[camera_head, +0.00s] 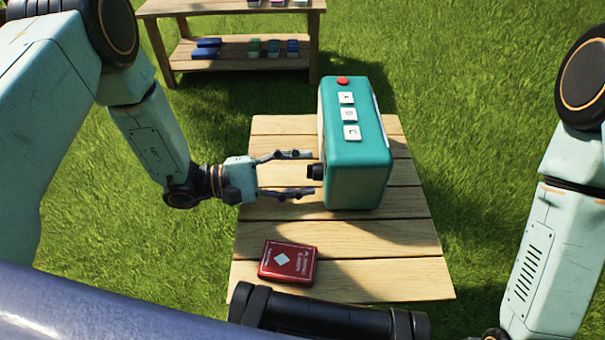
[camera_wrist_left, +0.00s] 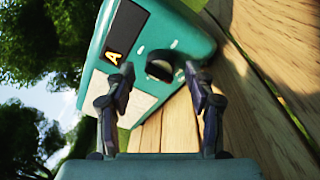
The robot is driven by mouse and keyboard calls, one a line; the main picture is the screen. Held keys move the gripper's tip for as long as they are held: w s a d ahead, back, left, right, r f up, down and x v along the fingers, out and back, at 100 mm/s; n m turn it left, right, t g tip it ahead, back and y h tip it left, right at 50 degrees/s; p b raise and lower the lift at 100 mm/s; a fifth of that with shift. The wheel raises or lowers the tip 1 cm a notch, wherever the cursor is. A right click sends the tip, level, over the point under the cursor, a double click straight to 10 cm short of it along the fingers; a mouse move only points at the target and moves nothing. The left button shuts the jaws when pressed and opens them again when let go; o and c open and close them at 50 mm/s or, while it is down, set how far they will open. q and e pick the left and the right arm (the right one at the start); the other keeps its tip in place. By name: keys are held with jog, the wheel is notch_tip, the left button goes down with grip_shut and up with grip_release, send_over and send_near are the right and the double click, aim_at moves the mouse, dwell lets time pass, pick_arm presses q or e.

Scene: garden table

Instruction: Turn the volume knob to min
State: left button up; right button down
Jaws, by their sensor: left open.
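A teal box-shaped device (camera_head: 358,165) stands on the wooden table (camera_head: 400,275), with a red button and several white keys on top. A dark knob (camera_head: 315,172) sticks out of its left side. My left gripper (camera_head: 312,173) is open, its two fingers on either side of the knob with the tips close to the device. In the left wrist view the round black knob (camera_wrist_left: 160,67) shows on the teal face (camera_wrist_left: 150,35), between and beyond the open fingertips (camera_wrist_left: 160,82). I cannot tell whether the fingers touch it. My right gripper is not in view.
A red card box (camera_head: 288,262) lies on the table in front of the device. A second wooden table (camera_head: 235,8) with a lower shelf of blue, green and purple items stands at the back. Grass surrounds both tables. The table's right front is clear.

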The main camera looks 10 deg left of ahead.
pick_arm(q)
jog(key=shift+d, duration=0.25)
grip_shut()
dwell(0.4)
